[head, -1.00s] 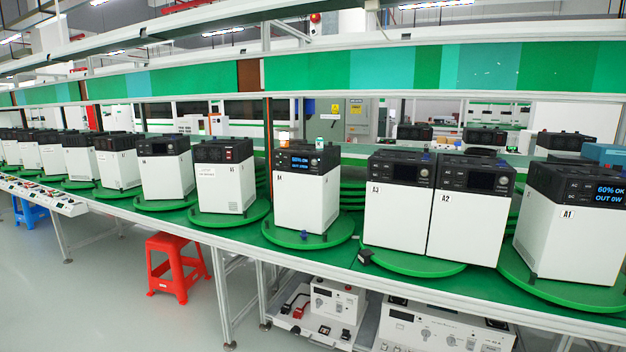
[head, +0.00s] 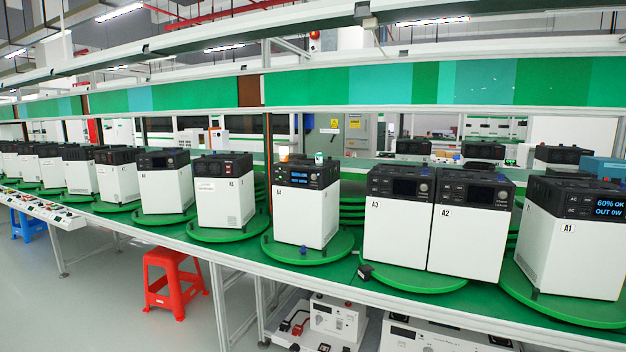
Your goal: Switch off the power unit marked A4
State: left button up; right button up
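The power unit A4 (head: 306,205) is a white box with a black top panel, standing upright on a green round turntable (head: 330,254) in the middle of the head view. Its small screen (head: 299,175) is lit with blue text too small to read surely. Its label sits at the upper left of its front face. Neither of my grippers is in view.
Units A3 (head: 397,225) and A2 (head: 468,232) share a turntable to the right. Unit A1 (head: 567,250), far right, has a lit screen reading 60% OK, OUT 0W. Another unit (head: 224,200) stands left of A4. A red stool (head: 172,283) is on the floor.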

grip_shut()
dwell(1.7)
